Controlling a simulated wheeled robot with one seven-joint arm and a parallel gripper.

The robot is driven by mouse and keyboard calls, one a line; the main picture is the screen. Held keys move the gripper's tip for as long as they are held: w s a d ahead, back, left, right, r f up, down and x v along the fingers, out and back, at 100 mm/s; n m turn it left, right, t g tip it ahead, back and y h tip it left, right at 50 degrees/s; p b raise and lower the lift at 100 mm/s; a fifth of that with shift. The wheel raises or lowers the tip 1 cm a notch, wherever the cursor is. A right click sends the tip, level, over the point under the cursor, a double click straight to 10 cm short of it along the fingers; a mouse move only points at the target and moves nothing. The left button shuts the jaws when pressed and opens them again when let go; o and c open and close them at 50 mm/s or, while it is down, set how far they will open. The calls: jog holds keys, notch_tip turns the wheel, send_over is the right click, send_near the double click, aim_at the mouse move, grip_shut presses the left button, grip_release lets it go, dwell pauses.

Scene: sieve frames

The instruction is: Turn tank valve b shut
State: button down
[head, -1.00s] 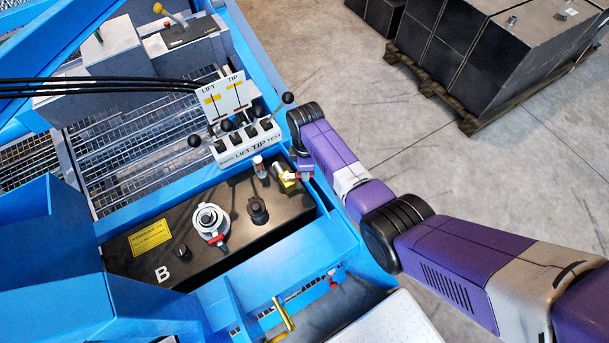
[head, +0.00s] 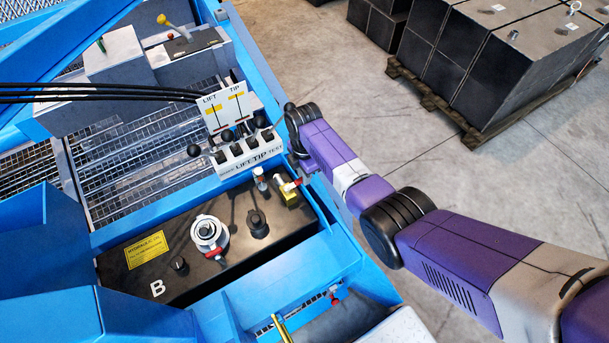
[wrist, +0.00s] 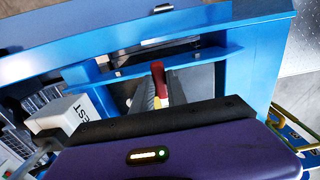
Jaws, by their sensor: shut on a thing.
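Tank B (head: 190,250) is a black tank marked with a white B, set inside the blue frame. Its valve has a brass body (head: 292,199) with a red lever (head: 289,186) at the tank's far right corner. My gripper (head: 297,182) is at the valve, shut on the red lever. In the wrist view the red lever (wrist: 158,76) shows just beyond the purple gripper body, with a yellowish part below it.
The white LIFT/TIP lever block (head: 245,150) with black knobs stands close behind the valve. A silver filler cap (head: 208,231) and a black cap (head: 257,222) sit on the tank. Blue frame rails edge it. A pallet of dark boxes (head: 490,60) stands on the floor at right.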

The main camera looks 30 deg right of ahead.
dwell(0.3)
jog(key=c, duration=1.3)
grip_release()
notch_tip(320, 180, up, 8)
jog(key=shift+f+p, duration=0.1)
jog(key=shift+p, duration=0.6)
jog(key=shift+s, duration=0.1)
